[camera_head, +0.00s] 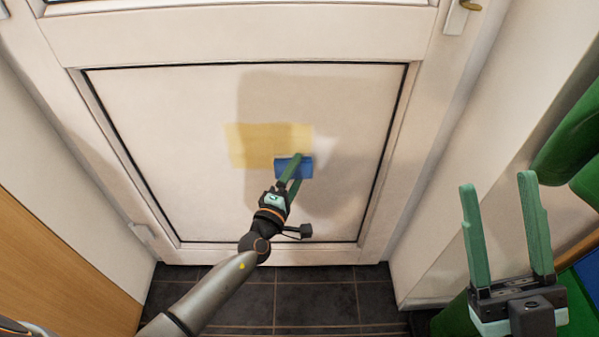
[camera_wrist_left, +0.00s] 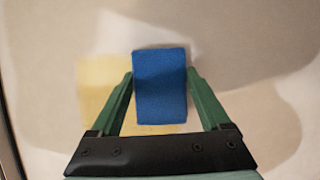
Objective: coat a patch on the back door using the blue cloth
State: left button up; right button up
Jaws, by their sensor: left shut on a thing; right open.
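The white back door (camera_head: 150,130) fills the middle of the head view, with a framed lower panel. A yellowish patch (camera_head: 252,145) shows on that panel; it also shows in the left wrist view (camera_wrist_left: 100,95). My left gripper (camera_head: 292,172) is shut on the blue cloth (camera_head: 305,168), at the lower right end of the yellow patch. In the left wrist view the blue cloth (camera_wrist_left: 160,85) sits between the two green fingers, in front of the panel; whether it touches is hard to tell. My right gripper (camera_head: 506,225) is open and empty at the right, away from the door.
A brass-coloured handle (camera_head: 470,5) is at the top right of the door. A green object (camera_head: 570,140) stands at the right edge. A wooden surface (camera_head: 60,265) is at the lower left. Dark floor tiles (camera_head: 315,300) lie below the door.

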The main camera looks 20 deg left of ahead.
aim_at(303, 171)
pick_arm(q)
jog(key=shift+a+r, duration=0.1)
jog(key=shift+a, duration=0.15)
jog(key=s+p, duration=0.1)
jog(key=s, duration=0.1)
jog(key=s+d+p, duration=0.1)
jog(key=shift+s+d, duration=0.15)
jog(key=shift+s, duration=0.25)
jog(key=shift+s+d, duration=0.3)
jog(key=shift+s, duration=0.65)
jog(key=s, duration=0.1)
jog(key=s+d+p, duration=0.1)
jog(key=shift+s+p, duration=0.3)
jog(key=shift+s, duration=0.1)
